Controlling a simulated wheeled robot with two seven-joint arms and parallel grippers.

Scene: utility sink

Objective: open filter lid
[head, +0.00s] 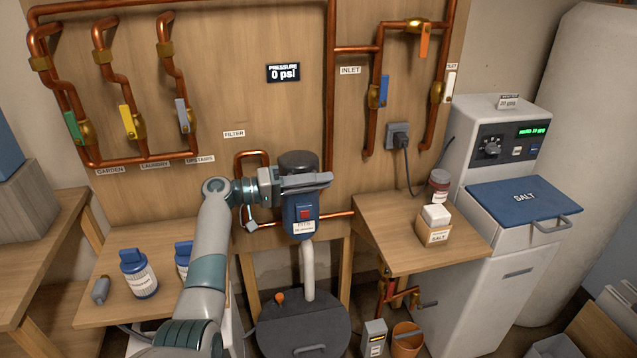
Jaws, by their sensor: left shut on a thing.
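The filter is mounted on the wooden panel below the FILTER label (234,133). Its dark round lid (298,160) shows above my left gripper, and its blue body (300,217) with a red button shows below. My left gripper (312,181) reaches in from the left, level with the lid's lower part, and is shut on the lid. The fingers hide the seam between lid and body. The lid looks upright over the body. My right gripper is out of view.
Copper pipes with colored valve levers (128,121) run along the panel. The pressure display (284,73) reads 0 psi. A dark round tank lid (303,325) is below the filter. A wooden shelf (400,250) with a jar and salt box stands right, beside the softener (515,200).

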